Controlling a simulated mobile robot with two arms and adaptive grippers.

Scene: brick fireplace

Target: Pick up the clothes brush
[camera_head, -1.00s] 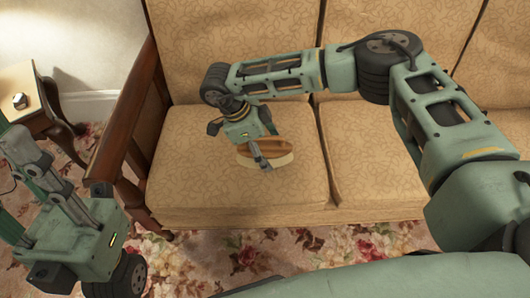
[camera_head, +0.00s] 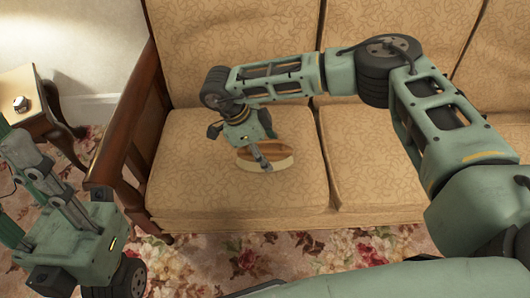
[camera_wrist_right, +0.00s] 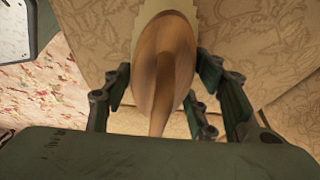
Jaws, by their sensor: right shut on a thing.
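The clothes brush (camera_head: 277,159) has a brown wooden back and a pale bristle side, and it is on the left seat cushion of the sofa. In the right wrist view the brush (camera_wrist_right: 163,62) lies between the two fingers, with its narrow handle towards the palm. My right gripper (camera_head: 262,160) is shut on the brush; in the wrist view its fingers (camera_wrist_right: 160,88) stand on either side of it. I cannot tell whether the brush is clear of the cushion. My left arm shows at the lower left, but its fingertips are not visible.
The tan patterned sofa (camera_head: 240,200) has a wooden armrest (camera_head: 125,120) at its left. A small wooden side table (camera_head: 22,90) with a small object on top stands at the far left. Floral carpet (camera_head: 230,255) lies in front of the sofa. The right seat cushion is bare.

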